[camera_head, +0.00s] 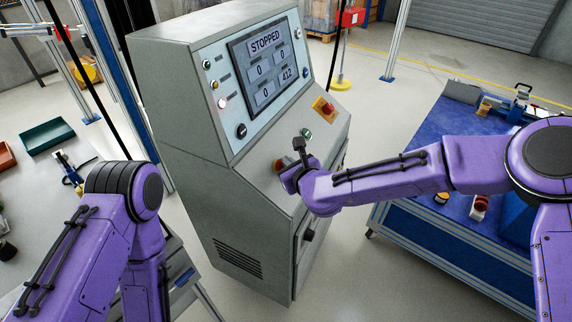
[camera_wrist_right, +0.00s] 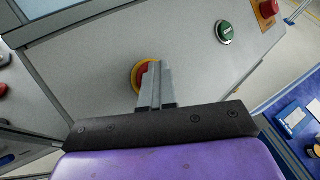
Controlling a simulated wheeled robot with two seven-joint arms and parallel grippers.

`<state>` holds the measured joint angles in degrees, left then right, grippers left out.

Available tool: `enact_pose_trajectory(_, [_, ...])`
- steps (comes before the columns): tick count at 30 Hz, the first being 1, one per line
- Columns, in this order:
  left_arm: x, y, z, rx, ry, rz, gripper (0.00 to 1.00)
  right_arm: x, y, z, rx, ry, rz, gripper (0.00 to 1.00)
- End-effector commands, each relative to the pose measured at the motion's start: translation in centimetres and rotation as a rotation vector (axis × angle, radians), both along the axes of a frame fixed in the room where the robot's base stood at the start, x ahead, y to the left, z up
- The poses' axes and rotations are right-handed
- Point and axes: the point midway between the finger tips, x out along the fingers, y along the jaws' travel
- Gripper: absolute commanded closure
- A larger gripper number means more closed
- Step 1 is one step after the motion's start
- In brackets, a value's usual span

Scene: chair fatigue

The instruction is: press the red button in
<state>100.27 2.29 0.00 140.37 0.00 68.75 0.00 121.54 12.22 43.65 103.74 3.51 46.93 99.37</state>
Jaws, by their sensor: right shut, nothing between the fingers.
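A red button with a yellow ring (camera_wrist_right: 138,76) sits on the sloped grey panel in the right wrist view, partly hidden behind my fingers. My right gripper (camera_wrist_right: 153,70) is shut and empty, with its fingertips over the button's right part. I cannot tell whether they touch it. In the head view my right gripper (camera_head: 284,172) is low on the console's sloped panel, and the button there is mostly hidden. Another red button on a yellow base (camera_head: 326,108) is farther up the panel, also in the wrist view (camera_wrist_right: 267,8).
The grey console (camera_head: 190,130) has a screen (camera_head: 268,62) reading STOPPED. A green button (camera_head: 306,134) lies between the two red ones. A blue-topped workbench (camera_head: 430,130) stands to the right, and a table with trays (camera_head: 46,136) to the left.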

Motion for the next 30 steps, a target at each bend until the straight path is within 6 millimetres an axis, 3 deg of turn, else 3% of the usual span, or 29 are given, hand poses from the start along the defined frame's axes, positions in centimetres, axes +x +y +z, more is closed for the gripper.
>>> enact_pose_trajectory(5, [0.0, 0.0, 0.2, 0.000, 0.000, 0.000, 0.57, -0.2, -0.2, -0.1, -0.003, 0.007, 0.001, 1.00])
enact_pose_trajectory(19, [0.0, 0.0, 3.6, 0.000, 0.000, 0.000, 0.57, -1.2, -2.9, 4.8, 0.000, 0.002, -0.002, 1.00])
enact_pose_trajectory(30, [0.0, 0.0, 3.5, 0.000, 0.000, 0.000, 0.57, -1.5, -3.1, 4.5, -0.015, 0.004, 0.003, 1.00])
